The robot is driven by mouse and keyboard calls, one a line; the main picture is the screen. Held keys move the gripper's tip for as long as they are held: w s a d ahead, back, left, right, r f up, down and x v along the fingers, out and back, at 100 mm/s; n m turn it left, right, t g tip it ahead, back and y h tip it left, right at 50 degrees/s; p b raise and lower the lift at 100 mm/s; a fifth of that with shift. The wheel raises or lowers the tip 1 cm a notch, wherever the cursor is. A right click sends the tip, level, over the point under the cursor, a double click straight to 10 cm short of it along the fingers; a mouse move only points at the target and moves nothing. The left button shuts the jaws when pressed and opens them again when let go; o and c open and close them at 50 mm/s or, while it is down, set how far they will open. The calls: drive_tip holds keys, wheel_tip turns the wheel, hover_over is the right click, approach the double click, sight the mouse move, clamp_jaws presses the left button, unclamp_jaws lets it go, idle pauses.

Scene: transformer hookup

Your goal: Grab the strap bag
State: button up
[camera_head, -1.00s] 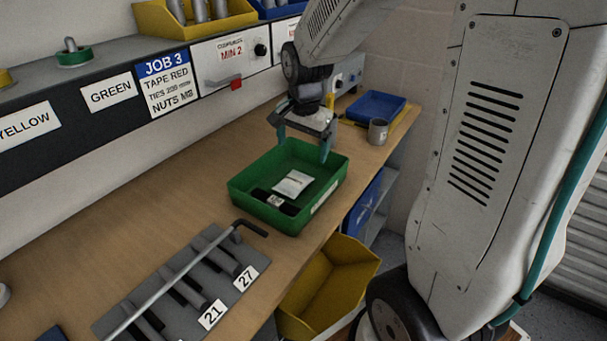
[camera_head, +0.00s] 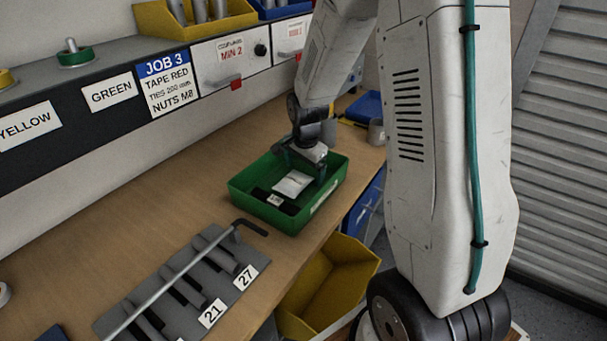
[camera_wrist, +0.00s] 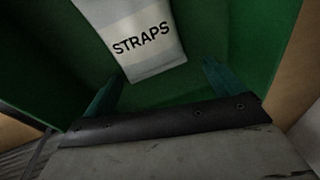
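The strap bag (camera_head: 292,184) is a small white packet lying in the green tray (camera_head: 240,199). In the wrist view the bag (camera_wrist: 133,36) reads "STRAPS" and lies just beyond my fingertips, roughly between their lines. My gripper (camera_wrist: 160,85) is open, its two teal fingers apart with nothing between them. In the head view my gripper (camera_head: 308,160) is low over the right part of the tray, beside the bag; its fingers are mostly hidden there. I cannot tell whether they touch the tray floor.
A black item with a white label (camera_head: 274,201) lies in the tray beside the bag. The tray's walls stand close around my gripper. A mug (camera_head: 377,132) stands behind.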

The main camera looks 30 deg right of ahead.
drive_tip(key=shift+s+f, duration=0.15)
drive_tip(key=shift+f, duration=0.1)
drive_tip(key=shift+f, duration=0.1)
drive_tip(key=c, duration=1.1)
drive_tip(key=shift+c, duration=0.2)
